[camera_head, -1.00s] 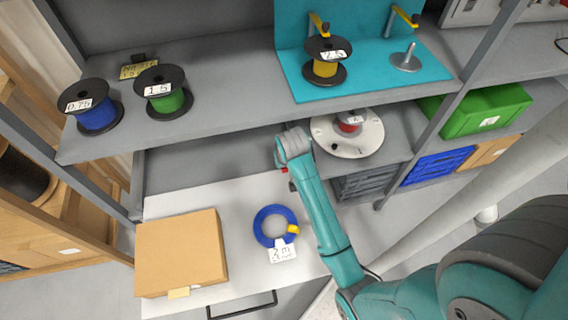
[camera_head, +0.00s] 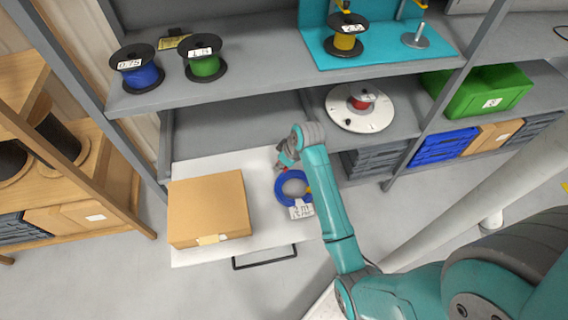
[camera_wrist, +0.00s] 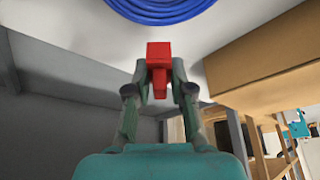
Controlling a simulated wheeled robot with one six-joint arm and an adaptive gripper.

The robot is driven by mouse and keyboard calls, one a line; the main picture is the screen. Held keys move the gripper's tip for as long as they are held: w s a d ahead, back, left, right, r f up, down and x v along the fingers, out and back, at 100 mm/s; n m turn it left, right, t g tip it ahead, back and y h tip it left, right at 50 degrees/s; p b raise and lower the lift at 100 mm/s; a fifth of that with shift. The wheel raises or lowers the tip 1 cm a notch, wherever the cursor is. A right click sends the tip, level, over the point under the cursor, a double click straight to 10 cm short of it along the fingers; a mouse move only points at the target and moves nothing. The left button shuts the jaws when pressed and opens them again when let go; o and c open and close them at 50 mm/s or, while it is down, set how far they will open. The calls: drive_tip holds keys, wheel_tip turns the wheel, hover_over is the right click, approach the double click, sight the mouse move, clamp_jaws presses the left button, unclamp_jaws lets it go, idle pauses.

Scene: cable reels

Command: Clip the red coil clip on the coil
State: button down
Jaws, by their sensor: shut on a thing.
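The blue coil (camera_head: 281,190) lies flat on the white drawer surface, with a white paper label (camera_head: 301,209) at its front. In the wrist view a part of the coil (camera_wrist: 165,12) shows at the top edge, beyond my gripper. My gripper (camera_wrist: 159,78) is shut on the red coil clip (camera_wrist: 159,55), which sticks out past the fingertips. In the head view my gripper (camera_head: 284,163) is at the back edge of the coil, and the clip there is too small to make out. The clip is apart from the coil in the wrist view.
A cardboard box (camera_head: 208,205) stands left of the coil on the white drawer surface (camera_head: 262,240). A grey shelf (camera_head: 260,78) overhangs behind, with blue (camera_head: 139,75) and green (camera_head: 205,66) reels. A white round disc (camera_head: 340,118) with a red reel stands back right.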

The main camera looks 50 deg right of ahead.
drive_tip(key=shift+a, duration=0.25)
drive_tip(key=shift+a+f, duration=0.15)
drive_tip(key=shift+f, duration=2.1)
drive_tip(key=shift+f, duration=0.75)
